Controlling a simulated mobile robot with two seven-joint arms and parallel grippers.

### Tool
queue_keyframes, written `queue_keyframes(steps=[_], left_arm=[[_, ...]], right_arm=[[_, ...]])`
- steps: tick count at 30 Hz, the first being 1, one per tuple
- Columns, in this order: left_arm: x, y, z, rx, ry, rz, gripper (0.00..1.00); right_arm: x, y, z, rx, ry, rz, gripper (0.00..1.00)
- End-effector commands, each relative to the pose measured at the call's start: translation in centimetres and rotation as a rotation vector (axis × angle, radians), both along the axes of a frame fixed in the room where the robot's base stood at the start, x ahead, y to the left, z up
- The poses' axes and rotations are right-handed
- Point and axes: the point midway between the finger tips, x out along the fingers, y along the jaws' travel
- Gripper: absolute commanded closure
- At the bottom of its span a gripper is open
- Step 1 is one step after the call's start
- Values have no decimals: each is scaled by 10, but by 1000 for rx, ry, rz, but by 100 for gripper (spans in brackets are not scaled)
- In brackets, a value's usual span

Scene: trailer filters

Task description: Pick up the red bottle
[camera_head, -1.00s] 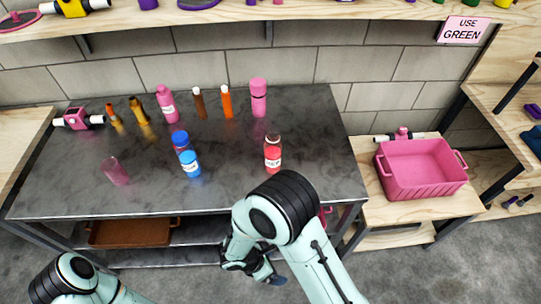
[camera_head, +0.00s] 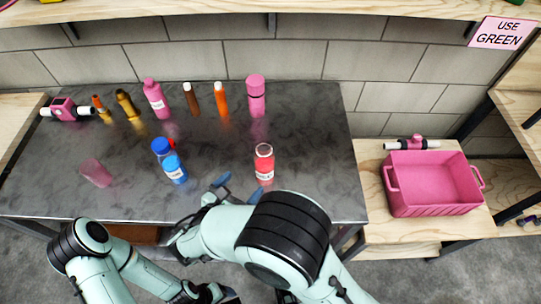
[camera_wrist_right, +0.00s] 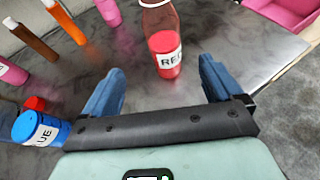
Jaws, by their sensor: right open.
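The red bottle (camera_head: 264,165), clear red with a white label, stands upright on the dark table, right of the middle. In the right wrist view the red bottle (camera_wrist_right: 166,50) stands ahead of the fingers, in line with the gap between them. My right gripper (camera_head: 216,190) is at the table's front edge, left of and nearer than the bottle. In the right wrist view its blue fingers (camera_wrist_right: 160,85) are spread and empty. My left gripper (camera_head: 205,293) is low at the front, partly cut off; its jaws are unclear.
A pink cup (camera_head: 96,173) is farther left. Several bottles, including a pink one (camera_head: 256,95), line the back. A pink bin (camera_head: 432,207) stands on the right side table.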

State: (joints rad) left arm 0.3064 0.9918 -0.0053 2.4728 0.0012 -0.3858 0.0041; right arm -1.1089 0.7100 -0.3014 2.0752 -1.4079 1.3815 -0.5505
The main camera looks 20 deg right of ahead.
Motion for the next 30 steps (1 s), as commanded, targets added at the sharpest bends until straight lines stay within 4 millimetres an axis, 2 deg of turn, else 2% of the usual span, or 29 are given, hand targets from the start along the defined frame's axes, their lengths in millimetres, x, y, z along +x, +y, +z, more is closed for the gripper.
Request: queue_keyframes(steps=[12,18,24,30], left_arm=[[0,0,1,1,1,1,25],[1,0,2,0,-1,1,25],[3,0,6,0,-3,1,25],[4,0,7,0,-4,0,25]], right_arm=[[46,-46,-27,-2,2,-3,7],[54,-55,-32,-1,1,-2,7],[71,-78,-40,-3,3,-4,7],[84,-89,-48,-1,1,-2,7]])
